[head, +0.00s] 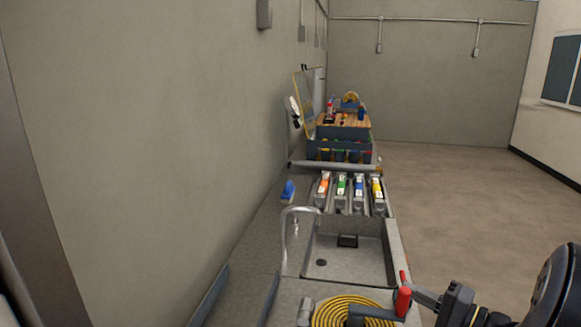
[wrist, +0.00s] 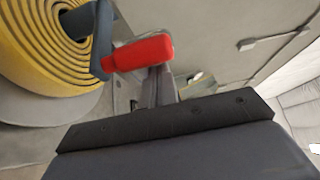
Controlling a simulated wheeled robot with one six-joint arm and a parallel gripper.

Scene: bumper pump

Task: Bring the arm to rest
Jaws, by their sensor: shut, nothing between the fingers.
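My gripper (head: 422,297) is at the lower right of the head view, shut and empty. Its fingertips are close beside a red crank handle (head: 403,301); I cannot tell whether they touch it. In the wrist view the grey fingers (wrist: 161,88) show just past the red handle (wrist: 140,53), which partly covers them. The handle sits on a dark crank arm (wrist: 101,43) over a coiled yellow hose (wrist: 38,50). The hose also shows at the bottom of the head view (head: 341,310).
A sink (head: 345,263) with a curved tap (head: 284,238) lies beyond the hose. Several coloured items in holders, a blue brush (head: 288,190) and a dark crate (head: 340,133) stand farther along the counter. A wall runs along the left; open floor (head: 450,195) lies to the right.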

